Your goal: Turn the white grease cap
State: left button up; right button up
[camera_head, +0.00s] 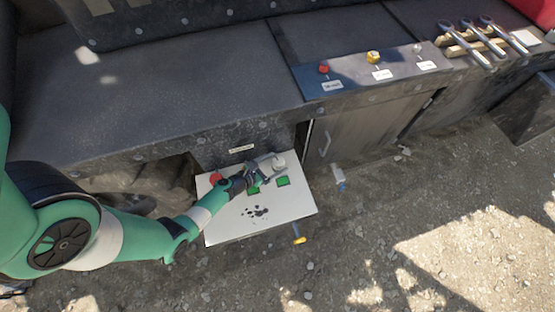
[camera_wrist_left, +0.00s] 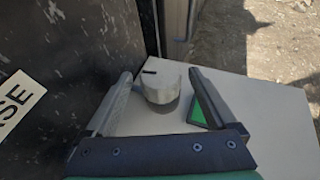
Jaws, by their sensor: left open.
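A round white-grey cap (camera_head: 278,163) with a dark slot mark stands at the back of a white board (camera_head: 225,228). It also shows in the left wrist view (camera_wrist_left: 164,82), upright between the two fingers. My left gripper (camera_head: 266,168) is open, with one finger on each side of the cap; I cannot tell whether either touches it. A green square (camera_wrist_left: 197,112) lies partly behind the right finger. A smaller white knob (camera_head: 418,48) stands on the blue strip (camera_head: 345,92) above, beside a yellow one (camera_head: 374,57) and a red one (camera_head: 323,69). My right gripper is not in view.
A red cap (camera_head: 215,178) is on the board's left, near my wrist. Another green square (camera_head: 283,181) and dark spots (camera_head: 256,211) mark the board. A dark wall with a label (camera_head: 241,149) rises close behind. Wrenches (camera_head: 470,45) lie upper right. Gravel ground is open to the right.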

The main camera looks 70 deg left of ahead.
pick_arm(q)
jog(key=p+v, duration=0.3)
jog(key=v, duration=0.6)
jog(key=shift+s+r, duration=0.15)
jog(key=shift+r, duration=0.05)
jog(key=shift+s+d+r, duration=0.1)
jog(key=shift+s+d, duration=0.1)
jog(key=shift+s, duration=0.25)
